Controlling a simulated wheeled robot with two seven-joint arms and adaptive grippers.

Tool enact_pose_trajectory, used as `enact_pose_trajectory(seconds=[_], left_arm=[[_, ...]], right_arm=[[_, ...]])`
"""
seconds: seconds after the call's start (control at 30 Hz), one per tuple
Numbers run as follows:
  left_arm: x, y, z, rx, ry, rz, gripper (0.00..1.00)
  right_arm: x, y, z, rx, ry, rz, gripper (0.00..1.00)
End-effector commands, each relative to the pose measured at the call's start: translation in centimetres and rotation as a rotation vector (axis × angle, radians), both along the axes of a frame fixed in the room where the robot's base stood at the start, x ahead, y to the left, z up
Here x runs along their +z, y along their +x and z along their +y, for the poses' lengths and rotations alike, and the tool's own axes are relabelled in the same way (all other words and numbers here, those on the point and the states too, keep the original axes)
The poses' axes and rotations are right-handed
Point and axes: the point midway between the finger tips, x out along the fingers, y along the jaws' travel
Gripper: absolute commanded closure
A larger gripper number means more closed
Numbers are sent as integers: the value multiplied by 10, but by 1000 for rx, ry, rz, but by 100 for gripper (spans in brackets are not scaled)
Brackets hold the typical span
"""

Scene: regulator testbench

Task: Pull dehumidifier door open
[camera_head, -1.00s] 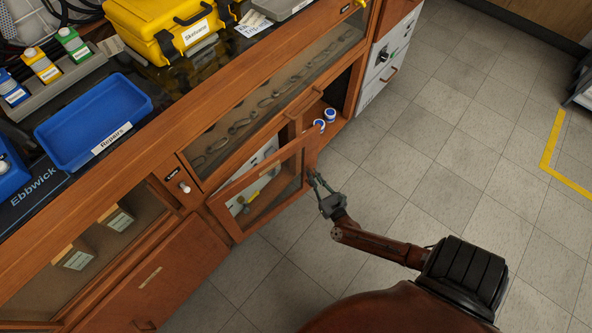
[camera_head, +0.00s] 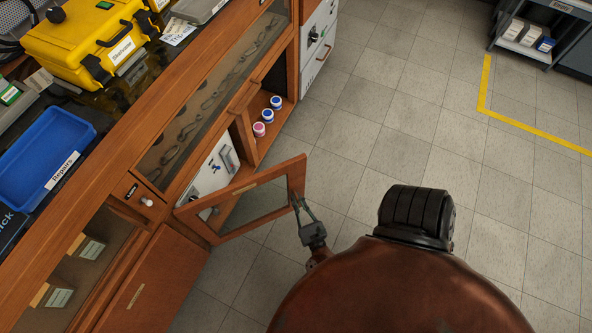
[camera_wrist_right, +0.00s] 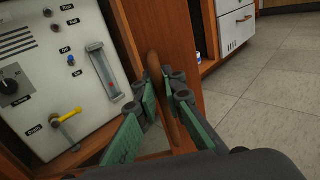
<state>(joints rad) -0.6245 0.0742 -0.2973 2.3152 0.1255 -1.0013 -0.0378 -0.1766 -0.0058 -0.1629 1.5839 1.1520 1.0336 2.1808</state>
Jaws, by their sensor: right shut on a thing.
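The dehumidifier door (camera_head: 293,170) is a wood-framed glass door, swung out from the cabinet front on its left side. My right gripper (camera_head: 299,203) is at the free edge of the door. In the right wrist view my right gripper (camera_wrist_right: 166,95) has its green-padded fingers on either side of a slim brown handle (camera_wrist_right: 158,85) and is shut on it. Behind the door opening is a white dehumidifier panel (camera_head: 210,172). In the right wrist view the panel (camera_wrist_right: 55,70) shows a knob, a yellow lever and a clear gauge. My left gripper is not in view.
Several small jars (camera_head: 268,115) stand on the open cabinet shelf. A blue Repairs tray (camera_head: 40,150) and a yellow case (camera_head: 95,40) sit on the bench top. The tiled floor (camera_head: 400,110) to the right is clear. A grey shelf (camera_head: 545,35) stands at the far right.

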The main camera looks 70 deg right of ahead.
Motion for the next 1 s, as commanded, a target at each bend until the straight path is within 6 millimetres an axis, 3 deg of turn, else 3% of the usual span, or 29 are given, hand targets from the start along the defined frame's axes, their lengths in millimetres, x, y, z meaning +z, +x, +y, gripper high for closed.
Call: enact_pose_trajectory(seconds=[0.33, 0.37, 0.6, 1.0], left_arm=[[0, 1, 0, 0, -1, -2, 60], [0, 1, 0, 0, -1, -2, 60], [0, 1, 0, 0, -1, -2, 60], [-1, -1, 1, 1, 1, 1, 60]], right_arm=[[0, -1, 1, 0, 0, 0, 100], [0, -1, 1, 0, 0, 0, 90], [0, -1, 1, 1, 0, 0, 74], [7, -1, 1, -1, 1, -1, 74]])
